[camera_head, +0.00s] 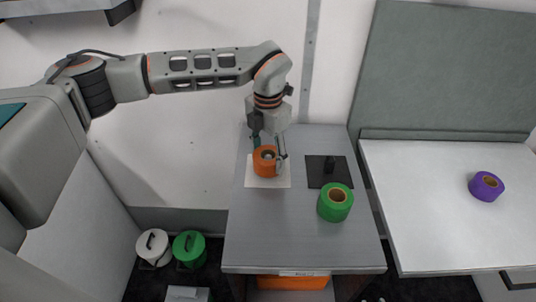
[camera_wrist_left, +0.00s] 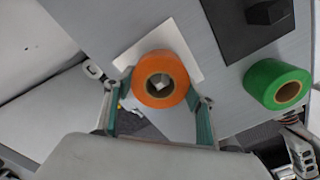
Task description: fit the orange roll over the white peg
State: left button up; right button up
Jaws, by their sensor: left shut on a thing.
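The orange roll (camera_head: 263,168) is held between the two fingers of my left gripper (camera_head: 269,152), with its hole facing up. It is over the white square plate (camera_head: 284,180) on the grey table. In the left wrist view the roll (camera_wrist_left: 160,62) sits between the green-grey fingertips, one on each side. A pale shape, which looks like the top of the white peg (camera_wrist_left: 161,82), shows inside the roll's hole. The roll hides the rest of the peg. I cannot tell whether the roll touches the plate.
A black plate (camera_head: 343,178) with a black peg (camera_head: 329,165) lies just right of the white one. A green roll (camera_head: 335,205) stands in front of it. A purple roll (camera_head: 486,186) rests on the white bench (camera_head: 430,220) at the right. The table's front is clear.

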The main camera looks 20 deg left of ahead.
pick_arm(q)
jog(key=shift+p, duration=0.3)
dwell(0.9)
jog(key=shift+f+b, duration=0.3)
jog(key=shift+f, duration=0.3)
jog(key=o, duration=0.9)
